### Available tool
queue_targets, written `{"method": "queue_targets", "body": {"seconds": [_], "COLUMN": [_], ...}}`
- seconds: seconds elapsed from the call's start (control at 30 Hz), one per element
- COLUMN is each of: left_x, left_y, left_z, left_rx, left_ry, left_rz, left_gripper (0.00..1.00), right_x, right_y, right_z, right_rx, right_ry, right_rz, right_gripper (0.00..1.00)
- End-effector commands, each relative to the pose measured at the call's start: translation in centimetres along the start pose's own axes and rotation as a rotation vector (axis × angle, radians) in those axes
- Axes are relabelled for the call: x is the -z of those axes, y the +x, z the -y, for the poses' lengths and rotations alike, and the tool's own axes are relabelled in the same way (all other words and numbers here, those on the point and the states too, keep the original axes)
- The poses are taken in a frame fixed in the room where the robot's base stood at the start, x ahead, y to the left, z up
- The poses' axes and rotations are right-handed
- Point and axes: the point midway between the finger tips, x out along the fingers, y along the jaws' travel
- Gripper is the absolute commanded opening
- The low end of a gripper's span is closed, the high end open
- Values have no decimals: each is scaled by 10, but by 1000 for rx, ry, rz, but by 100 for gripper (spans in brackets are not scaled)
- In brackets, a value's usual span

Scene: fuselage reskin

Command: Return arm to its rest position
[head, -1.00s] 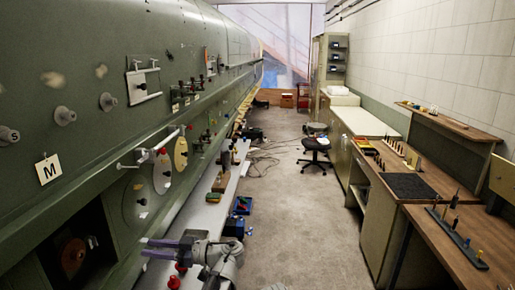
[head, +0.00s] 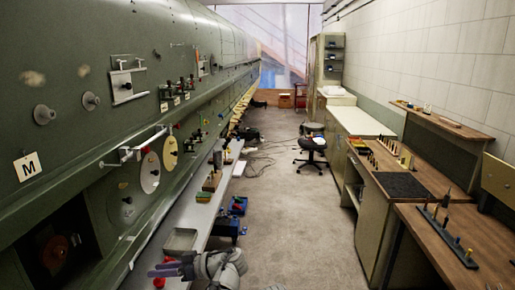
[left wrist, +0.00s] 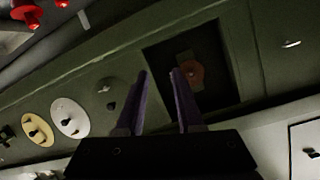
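My left arm comes in at the bottom of the head view, with its gripper (head: 154,269) low over the near end of the grey ledge (head: 199,215). In the left wrist view the two purple fingers of the left gripper (left wrist: 159,75) stand apart with nothing between them. Beyond them are the green fuselage wall and a dark square opening (left wrist: 222,85) with a brownish round part inside. The fingers look clear of the wall. My right gripper is not in view.
A grey tray (head: 181,241) lies on the ledge close to the left gripper, with red items (head: 159,282) nearby. Blue bins (head: 227,227) stand past the arm. Workbenches (head: 443,225) line the right side.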

Motion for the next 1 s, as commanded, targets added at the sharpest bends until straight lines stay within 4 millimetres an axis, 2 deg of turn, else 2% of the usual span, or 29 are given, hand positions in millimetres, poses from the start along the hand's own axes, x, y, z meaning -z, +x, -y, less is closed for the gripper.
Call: {"method": "queue_targets", "body": {"seconds": [0.17, 0.27, 0.37, 0.4, 0.5, 0.6, 0.7, 0.8, 1.0], "left_x": [-53, -92, -141, -161, -205, -235, -253, -262, -266], "left_y": [-10, -22, -45, -57, -90, -121, -145, -159, -166], "left_z": [1, 2, 6, 9, 17, 26, 33, 38, 39], "left_rx": [-95, -190, -346, -426, -636, -828, -978, -1071, -1116], "left_ry": [230, 406, 635, 734, 957, 1123, 1231, 1289, 1317], "left_rz": [168, 285, 420, 472, 575, 635, 663, 674, 676], "left_gripper": [36, 36, 36, 36, 36, 36, 36, 36, 36], "right_x": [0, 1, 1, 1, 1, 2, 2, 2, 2], "right_y": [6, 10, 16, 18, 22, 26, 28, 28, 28], "right_z": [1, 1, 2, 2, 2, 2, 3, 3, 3], "right_rx": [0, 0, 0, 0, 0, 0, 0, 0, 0], "right_ry": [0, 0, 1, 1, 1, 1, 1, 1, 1], "right_rz": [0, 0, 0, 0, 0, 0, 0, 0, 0], "right_gripper": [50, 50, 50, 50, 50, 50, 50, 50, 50]}}
